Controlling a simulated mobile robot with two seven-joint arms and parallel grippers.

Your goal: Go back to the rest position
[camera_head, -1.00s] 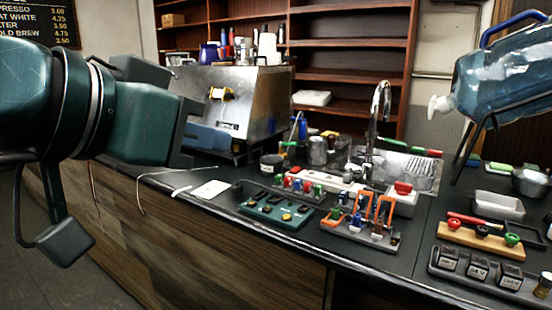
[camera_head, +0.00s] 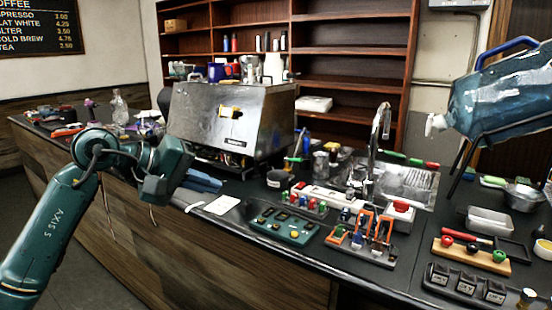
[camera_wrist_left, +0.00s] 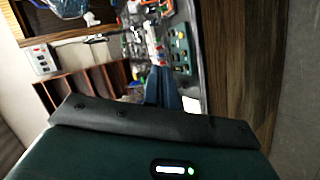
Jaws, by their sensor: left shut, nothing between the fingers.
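My left arm comes up from the lower left and is bent at the wrist. In the left wrist view the blue fingers (camera_wrist_left: 160,78) point up the picture toward the blurred counter. My right gripper is in neither view.
The coffee machine (camera_head: 230,122) stands close behind my left gripper. A white card (camera_head: 222,205), a green button panel (camera_head: 284,226) and a tool rack (camera_head: 360,240) lie on the counter. A blue water bottle (camera_head: 500,98) is tilted at the right. The floor at lower left is free.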

